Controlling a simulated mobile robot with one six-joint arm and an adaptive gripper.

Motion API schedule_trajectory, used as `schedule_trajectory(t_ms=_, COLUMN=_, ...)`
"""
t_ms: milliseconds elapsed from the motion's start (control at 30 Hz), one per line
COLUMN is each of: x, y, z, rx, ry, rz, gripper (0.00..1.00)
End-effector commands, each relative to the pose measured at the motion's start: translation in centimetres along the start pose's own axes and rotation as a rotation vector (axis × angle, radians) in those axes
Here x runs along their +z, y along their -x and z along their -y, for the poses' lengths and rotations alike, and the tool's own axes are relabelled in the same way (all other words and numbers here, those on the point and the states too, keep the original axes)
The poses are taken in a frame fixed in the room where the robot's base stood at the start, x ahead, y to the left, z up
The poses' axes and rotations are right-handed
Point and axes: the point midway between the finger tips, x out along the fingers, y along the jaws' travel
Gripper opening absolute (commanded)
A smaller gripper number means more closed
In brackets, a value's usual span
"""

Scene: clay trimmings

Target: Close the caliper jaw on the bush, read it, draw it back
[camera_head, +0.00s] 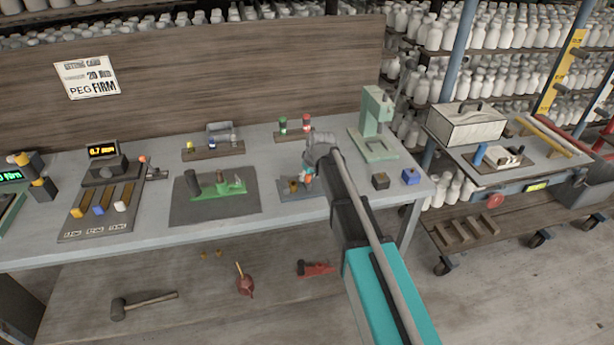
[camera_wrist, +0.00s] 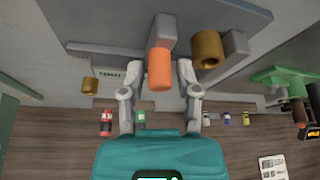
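The caliper plate (camera_wrist: 105,20) lies on the bench, and its front part shows in the head view (camera_head: 290,197). A brass bush (camera_wrist: 207,50) stands on it beside a grey fixed jaw block (camera_wrist: 238,42). The bush also shows in the head view (camera_head: 292,185). The sliding jaw carries an orange grip (camera_wrist: 159,72), left of the bush in the wrist view, with a clear gap between. My gripper (camera_wrist: 159,78) is open, one finger on each side of the orange grip. Gaps show between the fingers and the grip. In the head view my arm partly hides my gripper (camera_head: 308,176).
A green fixture on a dark mat (camera_head: 180,213) stands left of the caliper. A pale green press (camera_head: 374,120) stands to the right, with small black and blue blocks (camera_head: 411,176) in front. Two coloured-top posts (camera_head: 283,126) stand behind. A brass piece (camera_wrist: 90,87) lies left of my gripper.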

Motion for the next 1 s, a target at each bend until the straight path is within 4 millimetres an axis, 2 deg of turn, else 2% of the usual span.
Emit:
schedule_trajectory(t_ms=567, x=-0.1, y=0.0, z=0.4, rx=-0.001, ry=0.001, rz=0.0, gripper=0.62)
schedule_trajectory(t_ms=867, x=-0.8, y=-0.3, z=2.8, rx=-0.001, ry=0.003, rz=0.0, gripper=0.62)
schedule_trajectory(t_ms=1000, x=-0.9, y=1.4, z=2.6, rx=0.0, ry=0.0, rz=0.0, gripper=0.62)
